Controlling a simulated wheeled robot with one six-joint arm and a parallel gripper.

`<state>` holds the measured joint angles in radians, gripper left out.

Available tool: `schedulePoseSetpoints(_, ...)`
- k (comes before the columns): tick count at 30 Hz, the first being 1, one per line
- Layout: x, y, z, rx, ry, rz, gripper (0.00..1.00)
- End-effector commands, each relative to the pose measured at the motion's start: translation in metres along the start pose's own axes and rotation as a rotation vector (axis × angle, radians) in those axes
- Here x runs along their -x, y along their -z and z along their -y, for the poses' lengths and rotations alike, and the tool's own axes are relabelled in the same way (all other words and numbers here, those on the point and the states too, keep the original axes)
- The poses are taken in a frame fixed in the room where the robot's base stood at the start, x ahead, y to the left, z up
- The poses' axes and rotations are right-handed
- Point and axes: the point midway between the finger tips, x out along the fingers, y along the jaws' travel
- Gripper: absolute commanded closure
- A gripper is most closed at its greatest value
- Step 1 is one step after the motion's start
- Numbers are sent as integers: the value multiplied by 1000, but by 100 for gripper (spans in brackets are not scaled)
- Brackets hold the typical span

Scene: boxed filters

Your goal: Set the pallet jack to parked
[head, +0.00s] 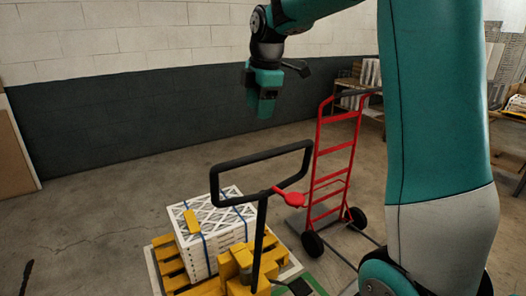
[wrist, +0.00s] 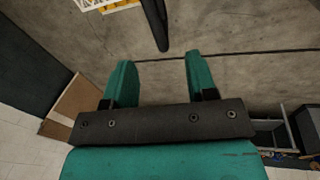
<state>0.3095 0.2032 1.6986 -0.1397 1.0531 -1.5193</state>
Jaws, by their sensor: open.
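The pallet jack (head: 237,271) is yellow with a tall black loop handle (head: 262,158) at the lower middle of the head view. A red lever or paddle (head: 288,198) sits on the handle's right side. My gripper (head: 265,108) is teal, hangs above and behind the handle in the picture, and is apart from it. In the wrist view its two fingers (wrist: 159,62) are spread with only bare floor between them. A black bar (wrist: 154,22), seemingly the handle, shows at the top there. The jack's lower parts are partly hidden.
White framed filters (head: 209,229) with blue straps are stacked on a yellow pallet (head: 165,254). A red hand truck (head: 330,172) stands right of the handle. A shelf (head: 351,98) is behind it. Open concrete floor lies to the left, before the wall.

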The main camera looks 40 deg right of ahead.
Motion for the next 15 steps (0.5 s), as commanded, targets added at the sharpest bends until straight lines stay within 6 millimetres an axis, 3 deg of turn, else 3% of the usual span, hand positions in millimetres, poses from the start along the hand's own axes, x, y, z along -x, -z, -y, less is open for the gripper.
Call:
schedulePoseSetpoints(1, 2, -17, -11, 26, -4, 15, 48)
schedulePoseSetpoints(5, 5, -39, -22, 82, -5, 35, 48)
schedulePoseSetpoints(10, -8, -42, -24, 95, -2, 37, 48)
schedulePoseSetpoints(15, -41, -43, -23, 96, 1, 37, 48)
